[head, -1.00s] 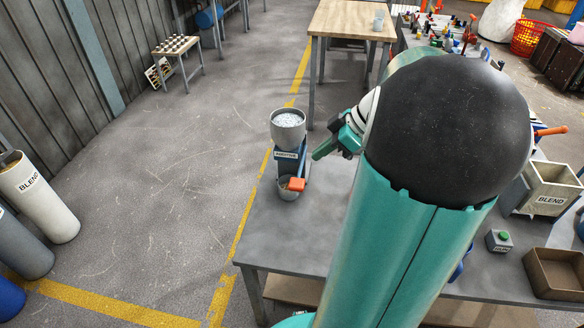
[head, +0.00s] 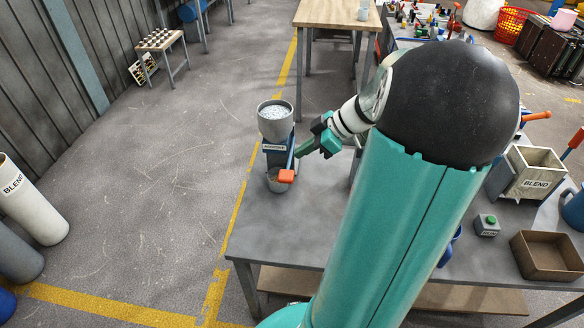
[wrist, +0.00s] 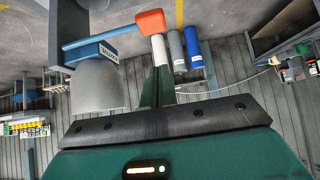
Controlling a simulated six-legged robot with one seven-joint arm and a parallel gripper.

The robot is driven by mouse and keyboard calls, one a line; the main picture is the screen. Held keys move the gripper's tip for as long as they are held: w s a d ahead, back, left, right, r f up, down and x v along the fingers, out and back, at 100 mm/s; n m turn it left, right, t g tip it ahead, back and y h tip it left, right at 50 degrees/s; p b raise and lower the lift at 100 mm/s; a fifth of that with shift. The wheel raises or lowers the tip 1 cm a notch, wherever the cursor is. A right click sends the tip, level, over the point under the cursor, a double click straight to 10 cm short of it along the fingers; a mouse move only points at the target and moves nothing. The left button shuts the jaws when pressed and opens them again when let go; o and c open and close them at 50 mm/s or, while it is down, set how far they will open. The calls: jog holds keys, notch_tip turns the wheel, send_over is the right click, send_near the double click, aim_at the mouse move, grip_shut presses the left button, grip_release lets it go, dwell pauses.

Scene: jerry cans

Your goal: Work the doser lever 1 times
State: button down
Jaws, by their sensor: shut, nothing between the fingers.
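The doser stands at the left end of the grey table, with a grey hopper (head: 275,122) of white granules, a blue body (head: 272,156) and a label that seems to read ADDITIVE. Its lever has an orange handle (head: 286,176) at the lower front. A grey cup (head: 276,184) sits below, partly hidden by the handle. My gripper (head: 299,152) is shut and empty, just right of the doser and slightly above the handle. In the wrist view, the orange handle (wrist: 150,22) and the lever's blue arm lie beyond the fingers (wrist: 160,85). I cannot tell whether they touch.
On the table's right are a BLEND hopper (head: 532,172), a box with a green button (head: 487,225) and an open brown tray (head: 548,256). A wooden table (head: 335,14) stands behind. The floor left of the doser is clear. My arm hides the table's middle.

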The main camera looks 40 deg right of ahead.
aim_at(292, 184)
jog(key=x, duration=0.3)
jog(key=shift+w+a+f, duration=0.15)
jog(key=shift+a+f, duration=0.05)
jog(key=shift+f, duration=0.05)
jog(key=f, duration=0.3)
jog(key=shift+w+a+f, duration=0.1)
jog(key=shift+w+f, duration=0.1)
jog(key=shift+f, duration=0.55)
jog(key=shift+f, duration=0.1)
notch_tip(292, 184, down, 5)
jog(key=shift+s+a, duration=0.1)
jog(key=shift+a, duration=0.1)
jog(key=shift+s+f, duration=0.15)
jog(key=shift+f, duration=0.15)
jog(key=shift+a, duration=0.1)
